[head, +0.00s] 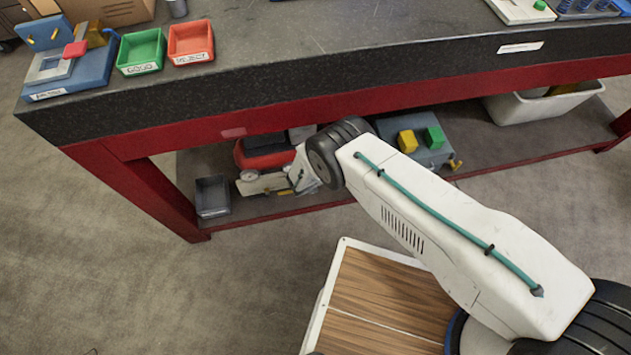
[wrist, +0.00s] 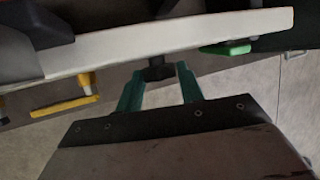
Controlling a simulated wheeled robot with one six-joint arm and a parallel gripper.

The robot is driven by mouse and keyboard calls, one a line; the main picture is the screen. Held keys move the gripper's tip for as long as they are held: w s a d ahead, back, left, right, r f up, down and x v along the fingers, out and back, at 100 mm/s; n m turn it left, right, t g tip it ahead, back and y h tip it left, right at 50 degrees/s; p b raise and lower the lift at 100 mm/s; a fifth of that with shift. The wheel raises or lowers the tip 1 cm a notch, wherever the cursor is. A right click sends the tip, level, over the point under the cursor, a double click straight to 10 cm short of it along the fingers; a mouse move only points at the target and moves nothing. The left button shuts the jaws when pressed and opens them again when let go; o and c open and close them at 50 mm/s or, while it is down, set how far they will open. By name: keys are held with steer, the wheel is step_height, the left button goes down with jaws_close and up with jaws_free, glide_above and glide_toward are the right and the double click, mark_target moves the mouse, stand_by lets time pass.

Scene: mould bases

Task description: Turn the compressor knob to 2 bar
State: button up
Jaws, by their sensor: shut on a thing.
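The compressor (head: 250,155) has a red body and sits on the lower shelf under the bench. A pale panel (head: 262,184) juts out at its front, and a pale panel edge (wrist: 180,38) crosses the wrist view. Below that edge is a small dark knob (wrist: 155,73). My gripper (wrist: 158,78) has green fingers, one on each side of the knob, and is shut on it. In the head view my arm reaches down to the compressor front and covers part of it. I cannot read any scale or pressure setting.
A grey bin (head: 212,196) stands left of the compressor on the shelf. A blue-grey box (head: 425,156) with yellow and green blocks is at the right, and a white tub (head: 545,106) is farther right. The bench's red front rail (head: 300,104) runs above my arm.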

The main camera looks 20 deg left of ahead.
steer(key=shift+s+a+f+t+h, duration=0.15)
steer(key=shift+t+h, duration=0.45)
steer(key=shift+h, duration=0.3)
steer(key=shift+n, duration=0.3)
steer(key=o, duration=1)
steer(key=shift+v, duration=3.95)
steer(key=shift+a, duration=0.15)
